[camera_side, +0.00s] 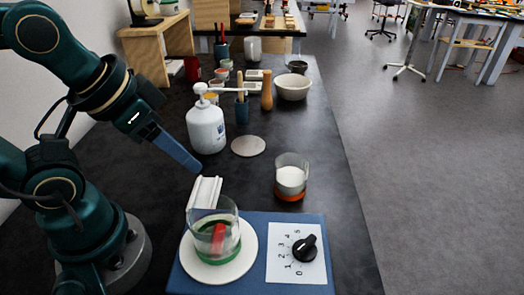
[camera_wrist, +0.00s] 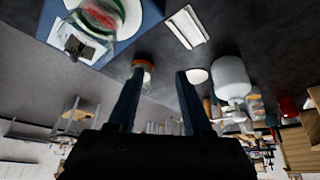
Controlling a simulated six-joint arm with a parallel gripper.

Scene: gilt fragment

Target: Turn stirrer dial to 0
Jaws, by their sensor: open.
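The stirrer (camera_side: 190,283) is a blue box at the front of the dark table, with a round white plate and a white dial panel (camera_side: 282,271) marked 0 to 5. Its black dial (camera_side: 306,248) sits at the right of the panel; I cannot tell exactly which number it points to. A glass beaker (camera_side: 214,230) with green and red inside stands on the plate. My gripper (camera_side: 198,168) is above the table behind the stirrer, left of the dial and apart from it. In the wrist view its two fingers (camera_wrist: 158,85) are spread and empty, and the dial (camera_wrist: 78,46) shows upper left.
A white ribbed holder (camera_side: 205,191) lies behind the beaker. A beaker of white powder (camera_side: 291,177) stands behind the dial. A white pump bottle (camera_side: 206,128) stands near my gripper. A grey disc (camera_side: 248,146), pestle (camera_side: 266,90) and bowl (camera_side: 293,87) are farther back.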

